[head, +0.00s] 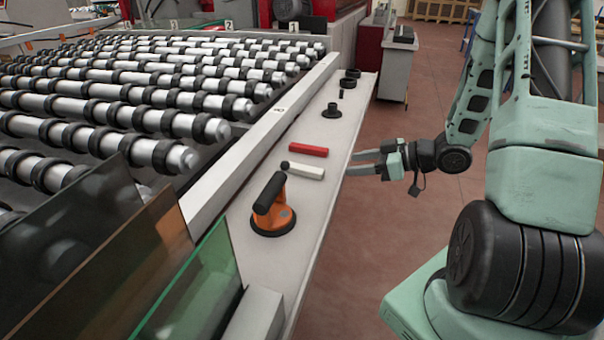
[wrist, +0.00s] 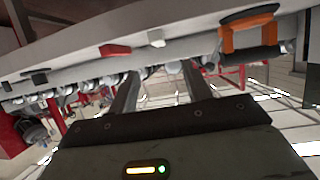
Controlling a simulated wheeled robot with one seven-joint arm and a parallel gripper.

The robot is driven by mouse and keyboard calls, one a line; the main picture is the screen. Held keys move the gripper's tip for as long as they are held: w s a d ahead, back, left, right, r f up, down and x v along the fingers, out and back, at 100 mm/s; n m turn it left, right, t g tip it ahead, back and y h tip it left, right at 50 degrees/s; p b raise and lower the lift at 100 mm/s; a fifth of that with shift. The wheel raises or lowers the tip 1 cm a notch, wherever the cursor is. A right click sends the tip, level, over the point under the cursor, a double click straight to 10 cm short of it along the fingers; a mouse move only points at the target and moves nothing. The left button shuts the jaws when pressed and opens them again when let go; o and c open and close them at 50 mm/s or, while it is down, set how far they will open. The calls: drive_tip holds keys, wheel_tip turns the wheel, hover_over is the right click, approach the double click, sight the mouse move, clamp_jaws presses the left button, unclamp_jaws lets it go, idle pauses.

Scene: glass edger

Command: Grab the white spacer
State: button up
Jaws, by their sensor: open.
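The white spacer (head: 305,171) is a short white bar lying on the pale ledge, with a small dark round piece at its left end. It also shows in the wrist view (wrist: 156,39), above and between my fingers. A red bar (head: 308,149) lies just beyond it, apart from it. My gripper (head: 350,163) is open and empty, at the ledge's right edge to the right of the white spacer. Its two fingers point toward the ledge, and a gap separates them from the spacer. In the wrist view my fingers (wrist: 159,72) are spread apart with nothing between them.
An orange suction lifter (head: 272,217) with a black handle stands nearer on the ledge (head: 318,222). Several black round parts (head: 332,111) stand farther along. A roller conveyor (head: 150,100) lies left. Glass sheets (head: 190,280) rise at the near left.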

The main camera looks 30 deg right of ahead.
approach(304, 167)
drive_tip(key=shift+w+a+f, duration=0.8)
drive_tip(key=shift+w, duration=0.05)
drive_tip(key=shift+r+x, duration=0.15)
drive_tip(key=shift+x, duration=1.45)
drive_tip(key=shift+r+x, duration=0.1)
drive_tip(key=shift+x, duration=1.5)
drive_tip(key=shift+w+d, duration=0.1)
drive_tip(key=shift+w, duration=0.1)
drive_tip(key=c, duration=1.1)
